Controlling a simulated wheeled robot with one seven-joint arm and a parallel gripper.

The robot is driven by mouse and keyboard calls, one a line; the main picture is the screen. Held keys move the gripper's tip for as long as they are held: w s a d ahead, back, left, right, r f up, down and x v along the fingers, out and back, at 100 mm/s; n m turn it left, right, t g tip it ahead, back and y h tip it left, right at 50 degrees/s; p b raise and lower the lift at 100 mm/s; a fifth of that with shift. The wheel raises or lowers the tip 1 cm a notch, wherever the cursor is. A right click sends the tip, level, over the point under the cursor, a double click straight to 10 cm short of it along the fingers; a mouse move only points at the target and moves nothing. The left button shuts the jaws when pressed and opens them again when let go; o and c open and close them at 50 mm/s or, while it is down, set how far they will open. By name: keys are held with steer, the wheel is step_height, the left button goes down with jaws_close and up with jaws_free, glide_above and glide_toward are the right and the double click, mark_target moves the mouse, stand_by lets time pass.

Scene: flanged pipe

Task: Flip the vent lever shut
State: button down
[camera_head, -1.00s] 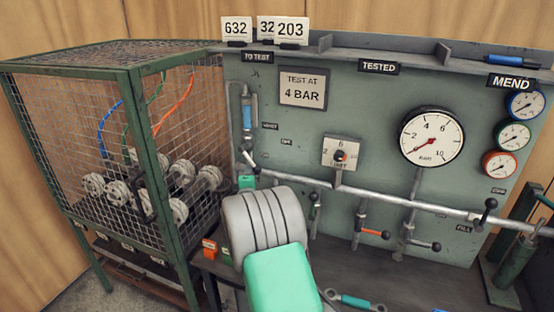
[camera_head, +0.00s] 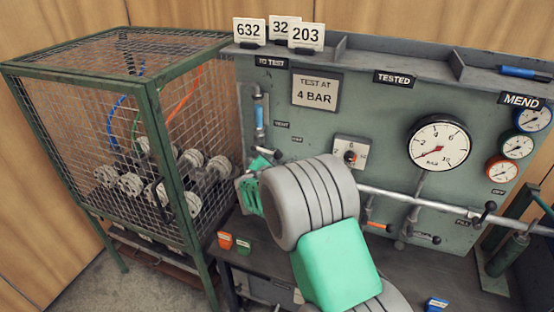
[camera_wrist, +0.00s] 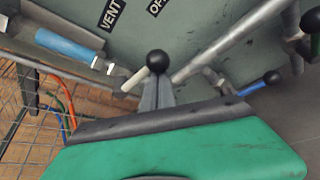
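The vent lever's black ball knob (camera_wrist: 158,61) is at the middle of the wrist view, with a pale rod (camera_wrist: 134,79) running down-left from it. The blue-banded vent pipe (camera_wrist: 68,46) is to its left, below the VENT label (camera_wrist: 111,13). My gripper (camera_wrist: 157,82) shows as narrow grey fingers close together, right below the knob in the picture; contact cannot be told. In the head view the vent valve area (camera_head: 262,152) is on the panel's left, under the blue-banded pipe (camera_head: 260,117). My green gripper body is just below it, and my wrist hides its tips.
A wire cage (camera_head: 120,110) with several flanged fittings stands close on the left. A horizontal pipe (camera_head: 400,195) with further valve levers (camera_head: 423,238) runs right along the panel. A gauge (camera_head: 439,144) hangs above it. Orange (camera_head: 225,240) and green blocks lie on the bench.

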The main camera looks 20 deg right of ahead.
steer(key=shift+d+r+p, duration=0.1)
steer(key=shift+r+p, duration=0.2)
steer(key=shift+r, duration=0.25)
steer(key=shift+d, duration=0.1)
step_height(320, 180, down, 4)
steer(key=a+b, duration=0.2)
steer(key=b, duration=0.2)
steer(key=r+v, duration=0.1)
steer(key=v, duration=0.8)
steer(key=shift+a, duration=0.4)
steer(key=shift+w+r, duration=0.1)
steer(key=shift+w, duration=0.05)
